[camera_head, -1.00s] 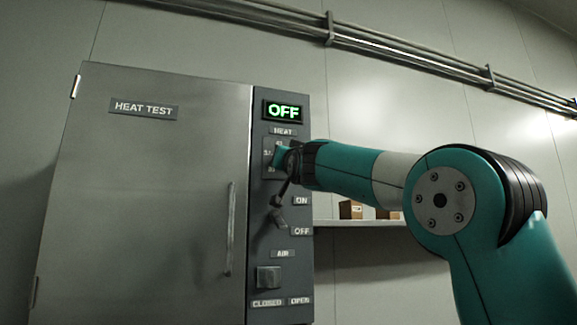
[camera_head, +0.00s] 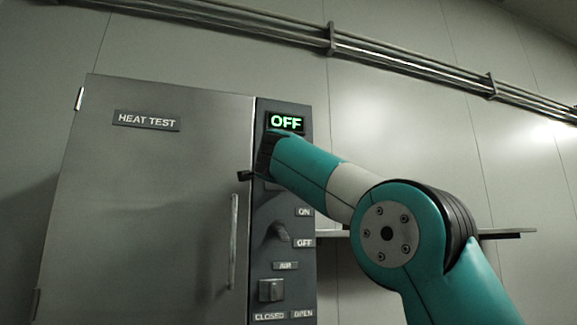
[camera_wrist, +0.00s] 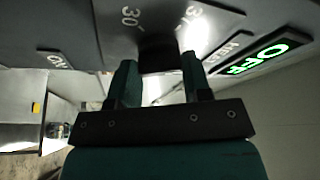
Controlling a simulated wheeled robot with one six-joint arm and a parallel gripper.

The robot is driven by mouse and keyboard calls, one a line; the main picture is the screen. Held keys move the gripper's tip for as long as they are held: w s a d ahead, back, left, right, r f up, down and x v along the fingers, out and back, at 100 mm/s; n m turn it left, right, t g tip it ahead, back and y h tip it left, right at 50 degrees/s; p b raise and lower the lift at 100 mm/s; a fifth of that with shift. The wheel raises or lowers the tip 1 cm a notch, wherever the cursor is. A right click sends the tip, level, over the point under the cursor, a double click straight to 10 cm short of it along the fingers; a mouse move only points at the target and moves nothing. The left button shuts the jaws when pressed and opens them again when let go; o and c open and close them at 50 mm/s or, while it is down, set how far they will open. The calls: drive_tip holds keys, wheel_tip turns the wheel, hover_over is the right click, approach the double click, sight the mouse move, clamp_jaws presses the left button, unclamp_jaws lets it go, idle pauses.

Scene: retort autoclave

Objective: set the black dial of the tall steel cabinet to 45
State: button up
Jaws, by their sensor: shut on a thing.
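The tall steel cabinet (camera_head: 150,215) stands at the left in the head view, its door shut and labelled HEAT TEST. Its dark control panel (camera_head: 265,300) has a green lit display (camera_head: 286,123) reading OFF. In the wrist view the black dial (camera_wrist: 158,55) lies between the fingers of my gripper (camera_wrist: 157,80), which is shut on it. The number 30 and a partly glared number beginning with 3 show on the plate beyond the dial. The dial's pointer cannot be made out. My arm hides the dial and the HEAT label in the head view.
Below the dial are a lever switch (camera_head: 277,232) beside ON and OFF labels, and a square AIR knob (camera_head: 271,290) above CLOSED and OPEN. The door handle (camera_head: 233,241) stands left of the panel. A wall shelf (camera_head: 505,233) runs behind my arm.

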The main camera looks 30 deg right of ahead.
drive_tip(key=shift+r+m+g+p, duration=0.1)
drive_tip(key=shift+m+g+p, duration=0.4)
drive_tip(key=shift+m, duration=0.8)
drive_tip(key=o, duration=0.9)
drive_tip(key=b+v, duration=0.5)
drive_tip(key=v, duration=1.2)
drive_tip(key=shift+s+a+r+b, duration=0.1)
drive_tip(key=shift+s+b, duration=0.05)
drive_tip(key=shift+b, duration=0.2)
